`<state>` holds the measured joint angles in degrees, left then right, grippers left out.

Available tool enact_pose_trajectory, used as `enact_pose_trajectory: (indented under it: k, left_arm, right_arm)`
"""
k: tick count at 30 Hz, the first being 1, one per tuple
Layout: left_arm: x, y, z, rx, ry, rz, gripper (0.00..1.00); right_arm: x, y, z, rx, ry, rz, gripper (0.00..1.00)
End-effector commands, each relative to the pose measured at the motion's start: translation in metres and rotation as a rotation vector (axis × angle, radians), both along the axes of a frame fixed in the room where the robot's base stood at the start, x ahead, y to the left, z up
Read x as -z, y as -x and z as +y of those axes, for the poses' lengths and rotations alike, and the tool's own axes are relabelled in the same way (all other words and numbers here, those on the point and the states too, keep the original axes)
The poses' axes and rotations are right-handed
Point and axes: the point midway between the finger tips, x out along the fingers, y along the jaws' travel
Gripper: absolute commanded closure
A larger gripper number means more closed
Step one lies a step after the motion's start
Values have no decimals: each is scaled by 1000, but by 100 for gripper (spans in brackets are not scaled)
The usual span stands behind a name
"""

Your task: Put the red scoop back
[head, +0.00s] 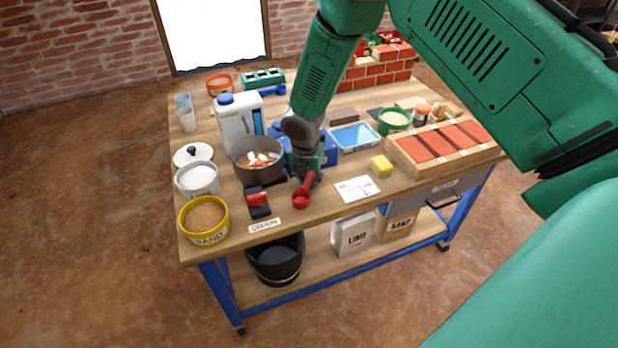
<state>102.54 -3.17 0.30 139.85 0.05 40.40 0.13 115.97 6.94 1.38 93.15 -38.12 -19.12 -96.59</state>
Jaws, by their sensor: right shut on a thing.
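The red scoop (301,200) is in the head view, near the front edge of the workbench. My right gripper (309,178) is shut on the scoop's handle, and the scoop's bowl hangs below it towards the front. I cannot tell whether the bowl touches the bench top. My right arm comes in from the upper right and hides part of the bench behind the gripper. My left gripper is not in view.
A yellow SAND tub (187,222), a white tub (198,190) and a grey pot (255,173) stand left. A black-and-red item (257,203) lies beside the scoop. A printed card (357,189), yellow sponge (381,166) and brick tray (418,170) are right. A black bucket (276,268) stands below.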

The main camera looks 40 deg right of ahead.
Motion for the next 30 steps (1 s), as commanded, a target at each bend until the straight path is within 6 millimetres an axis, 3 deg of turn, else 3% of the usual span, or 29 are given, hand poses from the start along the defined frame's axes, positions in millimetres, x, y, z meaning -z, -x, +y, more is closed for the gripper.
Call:
enact_pose_trajectory:
  k: [25,26,27,30]
  left_arm:
    - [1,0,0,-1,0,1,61]
    - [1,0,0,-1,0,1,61]
    - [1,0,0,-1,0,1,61]
    - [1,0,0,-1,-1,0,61]
  right_arm:
    - [4,0,0,-2,0,0,100]
    - [4,0,1,-2,0,0,74]
    - [4,0,1,-2,0,0,60]
    - [4,0,0,-1,-1,0,60]
